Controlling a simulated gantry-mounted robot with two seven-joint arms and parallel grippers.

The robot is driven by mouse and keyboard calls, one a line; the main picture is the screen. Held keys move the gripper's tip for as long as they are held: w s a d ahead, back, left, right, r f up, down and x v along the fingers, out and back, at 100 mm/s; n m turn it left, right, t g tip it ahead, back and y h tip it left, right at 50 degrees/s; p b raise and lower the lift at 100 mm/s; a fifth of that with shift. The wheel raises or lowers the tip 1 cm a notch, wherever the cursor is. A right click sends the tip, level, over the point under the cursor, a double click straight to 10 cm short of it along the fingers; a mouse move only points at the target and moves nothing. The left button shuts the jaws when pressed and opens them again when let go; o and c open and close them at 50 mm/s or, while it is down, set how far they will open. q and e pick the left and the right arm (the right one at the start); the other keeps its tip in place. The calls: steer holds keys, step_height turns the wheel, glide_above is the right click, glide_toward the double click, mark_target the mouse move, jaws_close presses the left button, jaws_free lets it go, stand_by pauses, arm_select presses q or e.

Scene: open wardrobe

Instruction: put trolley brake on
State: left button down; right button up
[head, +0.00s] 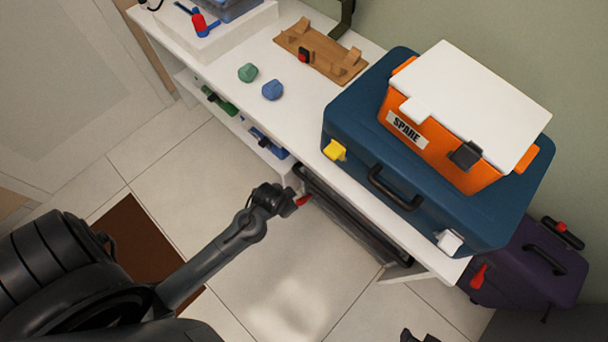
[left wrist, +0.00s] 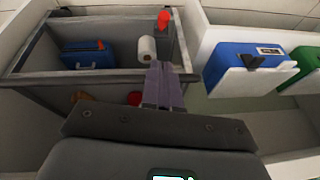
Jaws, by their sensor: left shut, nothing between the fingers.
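The trolley is a dark grey open cart under the white bench; its long rim (head: 350,215) shows in the head view, and its wall (left wrist: 60,80) in the left wrist view. A red lever (head: 303,200) is beside my left gripper (head: 290,206). In the left wrist view a red piece (left wrist: 164,19) stands at the trolley's upper edge, just beyond my shut, empty fingers (left wrist: 163,75). I cannot tell whether the fingers touch it. A dark part at the bottom edge of the head view may be my right gripper (head: 420,338).
The trolley holds a blue case (left wrist: 88,55) and a white roll (left wrist: 147,49). The bench bears a blue toolbox (head: 350,125) with an orange SPARE box (head: 440,145). A purple case (head: 530,270) stands right.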

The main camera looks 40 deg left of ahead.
arm_select(q)
steer(key=b, duration=1.1)
glide_above(303, 200)
steer(key=s, duration=0.2)
steer(key=shift+y, duration=0.3)
steer(key=f, duration=2)
steer(key=shift+s+d, duration=0.1)
steer(key=shift+d, duration=0.15)
steer(key=shift+b+x, duration=0.55)
steer(key=shift+x, duration=0.3)
arm_select(e)
step_height(303, 200, down, 14)
steer(key=shift+d, duration=0.25)
